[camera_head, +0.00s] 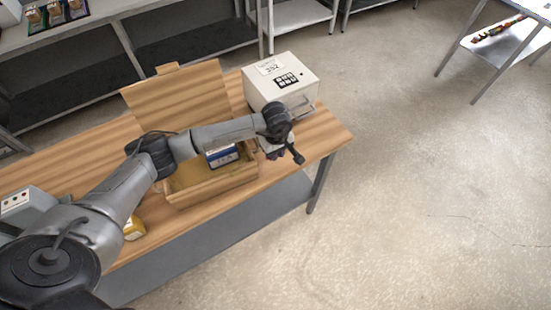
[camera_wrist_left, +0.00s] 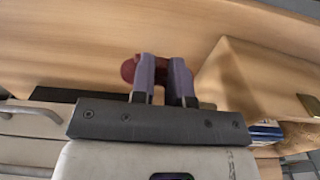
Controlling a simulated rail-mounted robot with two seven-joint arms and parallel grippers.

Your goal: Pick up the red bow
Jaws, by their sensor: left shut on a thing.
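The red bow (camera_wrist_left: 128,69) shows in the left wrist view as a dark red rounded piece at the fingertips, partly hidden by the fingers. My left gripper (camera_wrist_left: 163,65) is shut on it, over the wooden tabletop. In the head view my left gripper (camera_head: 277,154) is near the table's front edge, between the open box and the white machine. The bow cannot be made out there. Whether the bow touches the tabletop is unclear. My right gripper is not in view.
The open wooden box (camera_head: 213,187), lid raised, holds a blue package (camera_head: 223,156) and stands left of the gripper. A white keypad machine (camera_head: 280,82) stands behind it. A yellow item (camera_head: 134,228) lies left on the wooden table (camera_head: 325,136).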

